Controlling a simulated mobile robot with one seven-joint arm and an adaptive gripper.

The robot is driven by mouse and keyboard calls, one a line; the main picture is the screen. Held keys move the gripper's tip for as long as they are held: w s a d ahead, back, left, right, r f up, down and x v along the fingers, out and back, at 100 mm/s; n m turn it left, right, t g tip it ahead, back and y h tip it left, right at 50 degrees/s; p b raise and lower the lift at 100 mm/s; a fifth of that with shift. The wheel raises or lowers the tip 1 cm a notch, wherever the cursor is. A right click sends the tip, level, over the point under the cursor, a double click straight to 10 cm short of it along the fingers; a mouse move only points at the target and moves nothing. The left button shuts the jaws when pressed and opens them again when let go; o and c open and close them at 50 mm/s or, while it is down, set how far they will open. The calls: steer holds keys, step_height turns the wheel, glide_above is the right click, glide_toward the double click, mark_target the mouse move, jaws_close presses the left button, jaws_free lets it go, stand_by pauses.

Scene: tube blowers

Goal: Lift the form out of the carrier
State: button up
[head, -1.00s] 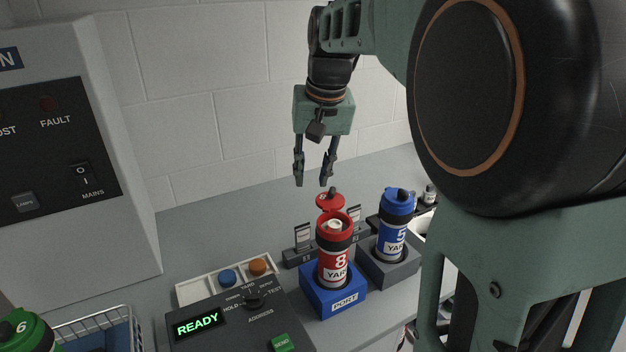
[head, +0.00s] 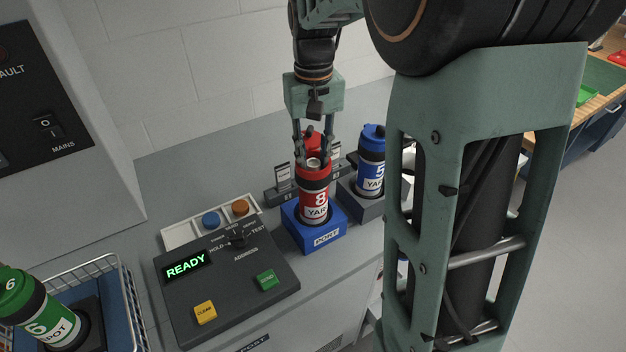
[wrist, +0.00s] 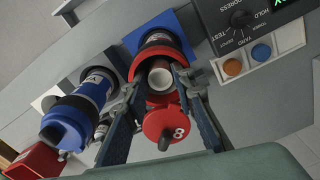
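The red carrier (head: 314,204), marked 8 and YARD, stands upright in the blue PORT block (head: 322,234). Its red lid (wrist: 168,128) is swung open. The form, a white roll (wrist: 161,79), shows inside the carrier mouth in the wrist view, and its pale top also shows in the head view (head: 313,163). My gripper (head: 313,158) is directly above the carrier. In the wrist view its two fingers (wrist: 155,85) stand apart on either side of the mouth, with the roll between them. I cannot see contact with the roll.
A blue carrier (head: 370,172) marked 5 stands close to the right in a grey block (head: 362,207). A control panel (head: 225,285) reading READY is in front left. A green carrier (head: 40,318) sits in a wire basket (head: 125,290). The counter behind left is clear.

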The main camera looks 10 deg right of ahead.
steer(key=shift+s+f, duration=0.1)
steer(key=shift+f, duration=0.85)
steer(key=shift+f, duration=0.1)
steer(key=c, duration=0.5)
steer(key=shift+o, duration=0.2)
step_height(320, 180, up, 10)
steer(key=shift+r, duration=0.2)
step_height(320, 180, up, 14)
steer(key=p, duration=1)
steer(key=shift+f, duration=0.2)
